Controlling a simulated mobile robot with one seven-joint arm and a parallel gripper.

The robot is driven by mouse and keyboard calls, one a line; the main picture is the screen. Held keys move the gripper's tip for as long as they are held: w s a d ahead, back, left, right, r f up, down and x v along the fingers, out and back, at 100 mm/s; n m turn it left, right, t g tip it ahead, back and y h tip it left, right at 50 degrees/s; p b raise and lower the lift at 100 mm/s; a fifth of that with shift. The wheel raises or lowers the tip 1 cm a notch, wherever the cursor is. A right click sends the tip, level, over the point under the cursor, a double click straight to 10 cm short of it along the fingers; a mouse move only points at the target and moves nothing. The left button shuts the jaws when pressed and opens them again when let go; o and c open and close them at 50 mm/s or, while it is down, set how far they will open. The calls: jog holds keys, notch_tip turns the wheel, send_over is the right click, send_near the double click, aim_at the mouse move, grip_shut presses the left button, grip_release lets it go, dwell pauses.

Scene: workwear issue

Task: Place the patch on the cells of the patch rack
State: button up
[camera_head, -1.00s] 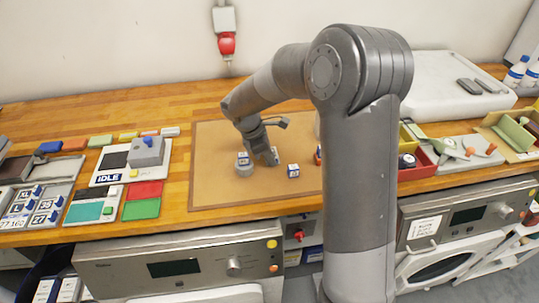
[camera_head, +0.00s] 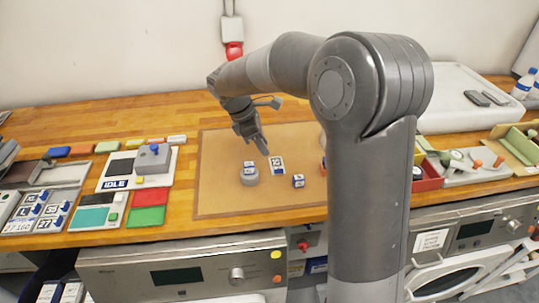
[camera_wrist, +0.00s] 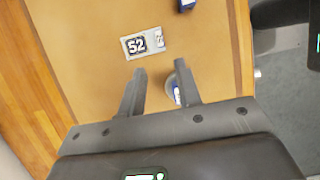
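My gripper (camera_head: 264,152) hangs over the brown mat, its two fingers apart with nothing visible between them; the fingers also show in the wrist view (camera_wrist: 153,72). Beyond the fingertips a small pale plate (camera_wrist: 143,43) marked "52" lies flat on the mat, with a smaller blue-marked piece at one end. This plate also shows in the head view (camera_head: 277,165). I cannot tell for sure which piece is the patch. A grey rack (camera_head: 14,227) with blue-and-white labels such as XL, L and 27 stands at the far left, apart from my gripper.
A round grey stand (camera_head: 250,179) bearing a blue-and-white block is left of the plate. Another such block (camera_head: 298,181) sits to its right. A device marked IDLE (camera_head: 116,184) and red and green pads (camera_head: 149,196) lie left of the mat (camera_head: 222,200). Bins stand right.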

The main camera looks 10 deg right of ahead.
jog(key=s+d+r+m+t+y, duration=0.1)
jog(key=s+d+r+m, duration=0.1)
jog(key=s+r+m, duration=0.4)
jog(key=s+d+r+m+t+y, duration=0.1)
jog(key=s+d+r+m, duration=0.2)
jog(key=s, duration=0.5)
jog(key=s+d+m+t+y, duration=0.2)
jog(key=s+m, duration=0.6)
jog(key=s, duration=0.5)
jog(key=shift+s+d+t+y, duration=0.25)
jog(key=shift+d+t, duration=0.25)
jog(key=shift+t, duration=0.3)
jog(key=shift+o, duration=1.3)
jog(key=shift+s+f+m, duration=0.1)
jog(key=shift+s+m, duration=0.05)
jog(key=shift+m, duration=0.25)
jog(key=shift+o, duration=1.1)
